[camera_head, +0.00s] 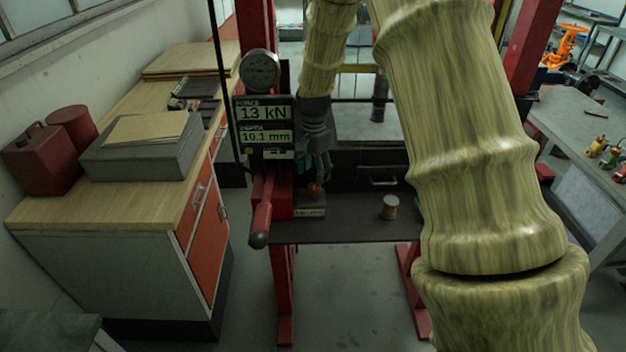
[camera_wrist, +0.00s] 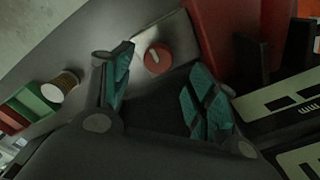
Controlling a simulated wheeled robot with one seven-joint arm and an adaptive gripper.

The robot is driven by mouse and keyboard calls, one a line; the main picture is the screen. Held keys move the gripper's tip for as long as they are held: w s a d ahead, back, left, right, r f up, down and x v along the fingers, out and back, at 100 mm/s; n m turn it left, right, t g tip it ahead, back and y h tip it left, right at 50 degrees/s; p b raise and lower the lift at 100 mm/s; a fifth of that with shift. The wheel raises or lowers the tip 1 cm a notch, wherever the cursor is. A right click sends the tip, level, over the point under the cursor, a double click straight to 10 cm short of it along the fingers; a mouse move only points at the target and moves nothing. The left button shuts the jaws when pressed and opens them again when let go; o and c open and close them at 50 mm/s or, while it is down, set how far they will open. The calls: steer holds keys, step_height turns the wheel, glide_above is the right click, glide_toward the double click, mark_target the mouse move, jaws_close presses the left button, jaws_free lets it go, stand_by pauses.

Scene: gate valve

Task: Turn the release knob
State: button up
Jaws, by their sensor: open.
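The release knob (camera_wrist: 158,58) is a round red knob with a pale mark on its face, beyond my fingers in the wrist view. In the head view the small red knob (camera_head: 314,189) sits low at the front of the red press unit. My gripper (camera_wrist: 160,75) is open, with teal finger pads on either side of the knob in the picture. I see no clear contact with the knob. In the head view my gripper (camera_head: 319,165) points down just above the knob, and my arm partly hides the press.
A display (camera_head: 265,126) reads 13 kN and 10.1 mm, below a round gauge (camera_head: 261,69). A red lever with a dark end (camera_head: 262,218) juts forward, left of the knob. A small spool-like item (camera_head: 390,207) stands on the dark shelf (camera_head: 350,230) to the right.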

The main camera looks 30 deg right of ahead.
mark_target(314, 185)
steer(key=shift+s+f+p, duration=0.1)
steer(key=shift+f+p, duration=0.85)
steer(key=shift+f, duration=1.55)
steer(key=c, duration=1)
